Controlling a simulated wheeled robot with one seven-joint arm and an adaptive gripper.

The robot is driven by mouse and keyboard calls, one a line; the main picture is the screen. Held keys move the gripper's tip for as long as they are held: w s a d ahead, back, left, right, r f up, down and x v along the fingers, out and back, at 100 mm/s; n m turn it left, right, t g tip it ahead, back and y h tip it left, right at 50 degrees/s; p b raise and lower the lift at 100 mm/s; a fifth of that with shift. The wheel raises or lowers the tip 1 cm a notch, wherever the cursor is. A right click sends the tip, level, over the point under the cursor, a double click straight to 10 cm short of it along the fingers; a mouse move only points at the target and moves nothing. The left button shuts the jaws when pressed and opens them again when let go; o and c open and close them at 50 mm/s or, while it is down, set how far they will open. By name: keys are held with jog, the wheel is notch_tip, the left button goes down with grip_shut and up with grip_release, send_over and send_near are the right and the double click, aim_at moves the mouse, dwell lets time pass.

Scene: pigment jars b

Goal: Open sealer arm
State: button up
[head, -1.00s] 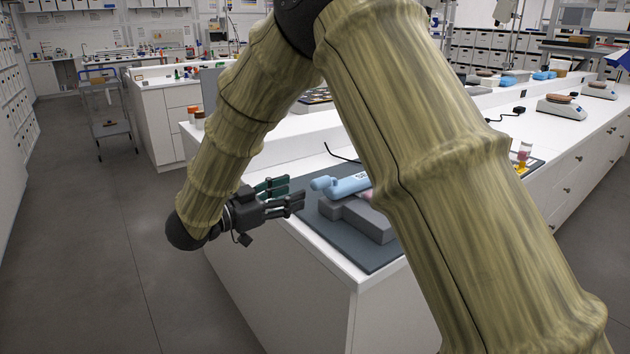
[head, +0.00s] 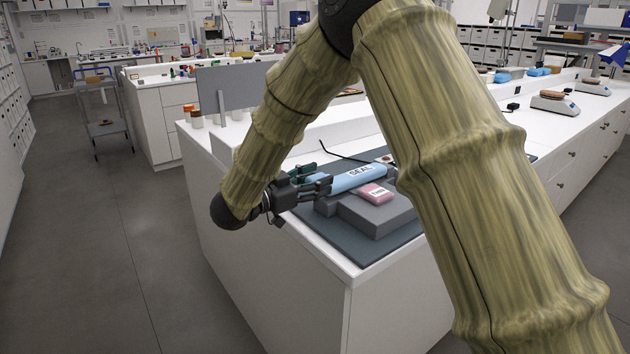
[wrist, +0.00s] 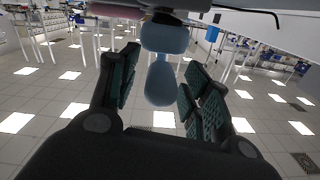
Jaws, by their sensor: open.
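The sealer has a light blue arm (head: 357,177) marked SEAL, lying low along its grey base (head: 376,216). A pink packet (head: 376,193) rests on the base beside the arm. My gripper (head: 318,180) is at the left end of the blue arm, with its fingers apart. In the wrist view, the arm's blue end piece (wrist: 160,84) shows between the two spread fingers of my gripper (wrist: 163,82). Gaps show on both sides of it, and I see no finger closed on it. In the head view the fingers partly hide the arm's left end.
The sealer stands on a dark mat (head: 348,246) near the corner of the white counter (head: 318,278). A black cable (head: 343,157) runs behind it. A grey upright panel (head: 232,88) and small jars (head: 196,118) stand farther back. Open floor lies to the left.

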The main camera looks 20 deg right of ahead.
grip_shut()
jog(key=shift+r, duration=0.15)
jog(key=shift+d+r+p, duration=0.1)
jog(key=shift+r+p, duration=0.45)
jog(key=shift+p, duration=0.1)
jog(key=d+r+y+p, duration=0.1)
jog(key=r+p, duration=0.1)
jog(key=p, duration=0.1)
jog(key=r+g+y+p, duration=0.1)
jog(key=r+p, duration=0.2)
jog(key=w+d+r+y+p, duration=0.1)
jog(key=r+p, duration=0.2)
jog(key=shift+d+y, duration=0.3)
jog(key=shift+d, duration=0.05)
jog(key=w+d+r+g+y+p, duration=0.2)
jog(key=d+r+y+p, duration=0.2)
jog(key=p, duration=0.7)
jog(key=shift+w+d+r+p, duration=0.2)
jog(key=shift+d+r+p, duration=0.1)
jog(key=shift+d+r, duration=1.15)
jog(key=shift+a+r, duration=0.15)
jog(key=shift+a, duration=0.1)
